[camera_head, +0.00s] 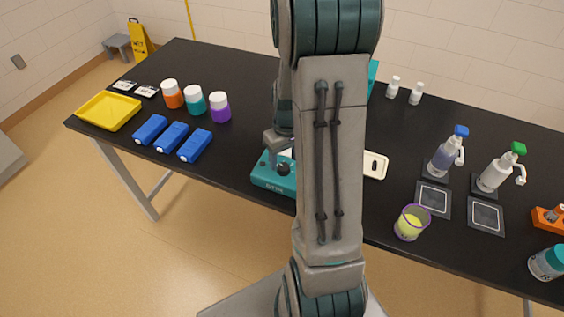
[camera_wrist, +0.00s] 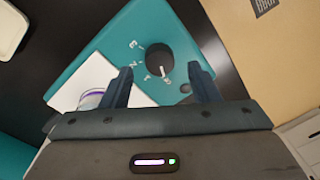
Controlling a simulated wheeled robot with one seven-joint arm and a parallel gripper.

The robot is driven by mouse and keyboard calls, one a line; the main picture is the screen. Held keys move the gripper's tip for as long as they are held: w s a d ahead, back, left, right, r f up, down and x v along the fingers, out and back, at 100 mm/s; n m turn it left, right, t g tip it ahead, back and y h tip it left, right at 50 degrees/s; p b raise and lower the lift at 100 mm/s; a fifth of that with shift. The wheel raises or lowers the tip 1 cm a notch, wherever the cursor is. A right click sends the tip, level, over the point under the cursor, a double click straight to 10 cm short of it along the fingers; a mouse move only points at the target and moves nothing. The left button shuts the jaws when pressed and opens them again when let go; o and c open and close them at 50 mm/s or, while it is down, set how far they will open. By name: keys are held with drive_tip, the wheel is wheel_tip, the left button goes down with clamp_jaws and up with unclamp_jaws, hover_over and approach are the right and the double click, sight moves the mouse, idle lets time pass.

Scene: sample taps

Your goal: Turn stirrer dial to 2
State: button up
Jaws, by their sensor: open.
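The teal stirrer (camera_head: 270,178) stands near the table's front edge, partly hidden by my arm. Its dark round dial (camera_wrist: 160,58) shows in the wrist view, with a white pointer line toward the lower right. In the head view my gripper (camera_head: 279,146) is over the stirrer.
A purple-rimmed vessel (camera_wrist: 91,97) is on the stirrer's white plate (camera_wrist: 78,82), beside the left finger. On the table, a yellow-filled cup (camera_head: 411,222) stands right of my arm. Blue blocks (camera_head: 172,137) and lidded jars (camera_head: 194,100) are at left, spray bottles (camera_head: 497,171) at right.

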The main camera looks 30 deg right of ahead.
sight(283, 169)
drive_tip(key=shift+f, duration=1.45)
drive_tip(key=c, duration=1)
drive_tip(key=shift+o, duration=0.2)
drive_tip(key=shift+a, duration=0.15)
